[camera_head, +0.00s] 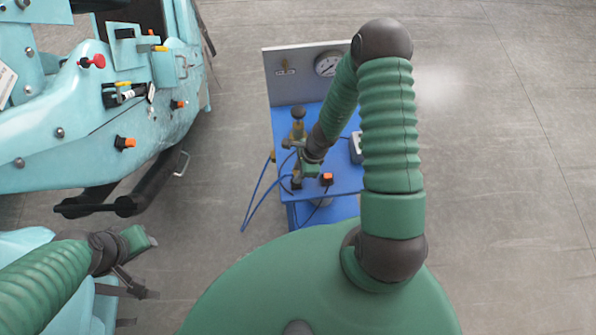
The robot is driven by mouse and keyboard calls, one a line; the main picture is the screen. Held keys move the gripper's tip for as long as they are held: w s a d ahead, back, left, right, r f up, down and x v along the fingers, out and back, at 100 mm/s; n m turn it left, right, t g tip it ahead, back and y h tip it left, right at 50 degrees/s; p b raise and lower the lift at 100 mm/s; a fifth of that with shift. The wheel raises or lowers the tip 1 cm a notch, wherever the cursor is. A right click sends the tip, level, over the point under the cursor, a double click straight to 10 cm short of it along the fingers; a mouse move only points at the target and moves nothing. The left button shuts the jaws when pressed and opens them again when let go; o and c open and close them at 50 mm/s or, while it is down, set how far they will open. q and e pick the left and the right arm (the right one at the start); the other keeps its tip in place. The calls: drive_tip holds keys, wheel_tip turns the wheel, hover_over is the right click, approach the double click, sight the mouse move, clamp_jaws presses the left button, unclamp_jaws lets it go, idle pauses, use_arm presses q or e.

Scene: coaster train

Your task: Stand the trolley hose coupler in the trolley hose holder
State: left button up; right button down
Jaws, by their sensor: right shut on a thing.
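My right gripper (290,146) is over the blue trolley (346,181), at its left part. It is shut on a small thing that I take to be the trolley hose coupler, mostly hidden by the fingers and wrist. A brass fitting with a dark knob (298,114) stands just behind the fingers. A small dark piece (296,182) shows below the gripper on the trolley top; I cannot tell whether it is the trolley hose holder. My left gripper (146,270) is at the lower left, away from the trolley; its jaw opening is unclear.
The trolley has a grey back panel with a round gauge (327,64). An orange-topped button (327,179) is right of the gripper. A blue hose (258,197) hangs off the left side. A turquoise coaster car (95,120) fills the upper left. Grey floor lies open at right.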

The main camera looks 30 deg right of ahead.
drive_tip(key=shift+b, duration=0.5)
idle(1.4)
drive_tip(key=shift+f+b, duration=1.55)
drive_tip(key=shift+b, duration=0.1)
idle(0.4)
drive_tip(key=c, duration=1.1)
unclamp_jaws()
drive_tip(key=shift+c, duration=0.2)
drive_tip(key=p+v, duration=0.4)
drive_tip(key=v, duration=1.2)
drive_tip(key=shift+r, duration=0.4)
drive_tip(key=shift+d, duration=0.15)
